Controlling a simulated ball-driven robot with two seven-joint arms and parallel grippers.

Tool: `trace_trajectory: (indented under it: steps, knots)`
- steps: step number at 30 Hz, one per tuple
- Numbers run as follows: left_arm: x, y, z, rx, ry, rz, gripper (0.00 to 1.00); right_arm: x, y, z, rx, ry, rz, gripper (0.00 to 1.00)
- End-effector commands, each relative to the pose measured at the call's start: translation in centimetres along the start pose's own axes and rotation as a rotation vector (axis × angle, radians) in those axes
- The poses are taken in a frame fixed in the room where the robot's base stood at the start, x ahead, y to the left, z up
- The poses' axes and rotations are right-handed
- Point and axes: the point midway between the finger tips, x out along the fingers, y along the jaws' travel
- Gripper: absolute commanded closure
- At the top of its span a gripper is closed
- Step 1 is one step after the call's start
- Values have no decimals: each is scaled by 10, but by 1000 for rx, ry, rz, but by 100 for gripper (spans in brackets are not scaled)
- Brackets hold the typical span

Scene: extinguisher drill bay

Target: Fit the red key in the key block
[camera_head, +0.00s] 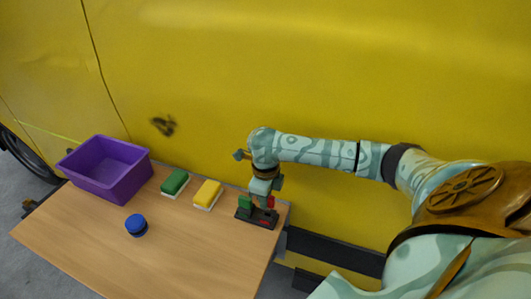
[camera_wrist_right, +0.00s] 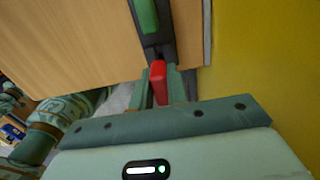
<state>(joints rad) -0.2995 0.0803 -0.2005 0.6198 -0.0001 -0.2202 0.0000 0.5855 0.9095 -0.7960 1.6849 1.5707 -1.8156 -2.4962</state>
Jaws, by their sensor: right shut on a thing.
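The dark key block (camera_head: 256,217) stands at the right end of the table. A green key (camera_head: 243,205) stands upright at its left part, and a red patch shows on its front right. My right gripper (camera_head: 262,202) is over the block's right part, pointing down, shut on the red key (camera_head: 270,202). In the right wrist view the red key (camera_wrist_right: 157,70) sits between the two fingers, with the green key (camera_wrist_right: 145,15) and dark block (camera_wrist_right: 160,42) beyond. The red key's lower end is hidden, so I cannot tell whether it is seated. My left gripper is not in view.
A purple bin (camera_head: 104,168) stands at the table's left back. A green sponge-like block (camera_head: 175,181), a yellow one (camera_head: 207,193) and a blue round object (camera_head: 136,225) are on the wooden table (camera_head: 190,255). A yellow vehicle side (camera_head: 300,70) rises close behind. The table's front is clear.

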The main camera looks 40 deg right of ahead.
Motion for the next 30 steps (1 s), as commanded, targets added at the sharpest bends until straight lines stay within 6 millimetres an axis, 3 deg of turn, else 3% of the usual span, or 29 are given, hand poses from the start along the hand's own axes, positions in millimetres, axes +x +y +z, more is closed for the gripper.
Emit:
trace_trajectory:
  steps: [30]
  knots:
    - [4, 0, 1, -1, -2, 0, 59, 15, 0, 0, 0, 0, 0, 100]
